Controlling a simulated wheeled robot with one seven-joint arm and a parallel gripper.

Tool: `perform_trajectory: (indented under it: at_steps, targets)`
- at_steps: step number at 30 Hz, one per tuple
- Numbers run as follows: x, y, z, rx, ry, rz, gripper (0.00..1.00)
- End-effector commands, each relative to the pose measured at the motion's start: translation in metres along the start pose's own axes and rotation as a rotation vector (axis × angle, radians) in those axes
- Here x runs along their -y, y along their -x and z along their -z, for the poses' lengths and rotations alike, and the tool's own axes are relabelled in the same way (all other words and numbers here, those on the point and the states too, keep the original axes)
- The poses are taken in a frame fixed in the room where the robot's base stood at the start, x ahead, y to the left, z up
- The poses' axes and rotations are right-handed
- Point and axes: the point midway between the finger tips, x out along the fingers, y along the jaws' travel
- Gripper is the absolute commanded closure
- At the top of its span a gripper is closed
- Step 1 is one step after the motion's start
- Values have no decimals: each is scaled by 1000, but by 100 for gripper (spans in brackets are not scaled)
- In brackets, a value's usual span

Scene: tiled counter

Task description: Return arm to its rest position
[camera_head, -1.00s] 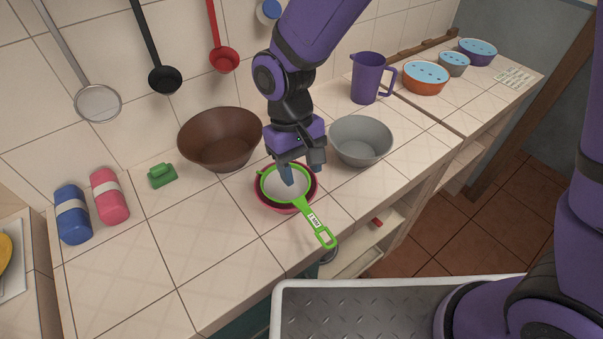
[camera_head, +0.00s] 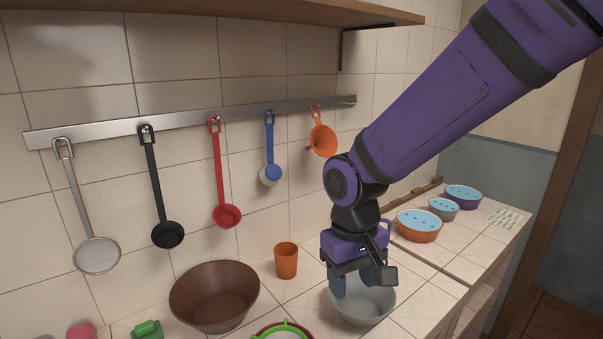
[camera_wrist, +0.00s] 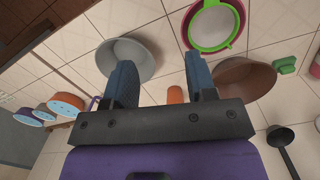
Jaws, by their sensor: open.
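My gripper (camera_head: 364,284) is open and empty, its two blue fingers apart and pointing down. In the head view it appears in front of the grey bowl (camera_head: 362,311), which it partly hides; it looks to be above the counter. In the wrist view nothing is between the fingers (camera_wrist: 159,72) except an orange cup behind them. My purple arm reaches in from the upper right. A green-rimmed strainer (camera_head: 284,326) rests on a dark pink bowl, cut off by the bottom edge; both also show in the wrist view, where the strainer (camera_wrist: 214,23) is whole.
A brown bowl (camera_head: 215,294) and an orange cup (camera_head: 286,260) stand by the wall. Several utensils hang from a metal rail (camera_head: 195,121), below a wooden shelf (camera_head: 225,12). Lidded bowls, one orange (camera_head: 418,226), stand on the farther counter at right.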

Motion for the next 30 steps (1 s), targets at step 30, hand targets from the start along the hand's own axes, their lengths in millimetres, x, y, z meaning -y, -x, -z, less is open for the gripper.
perform_trajectory:
  at_steps: [30]
  targets:
    - [-153, 135, -178, -471, -375, -51, 49]
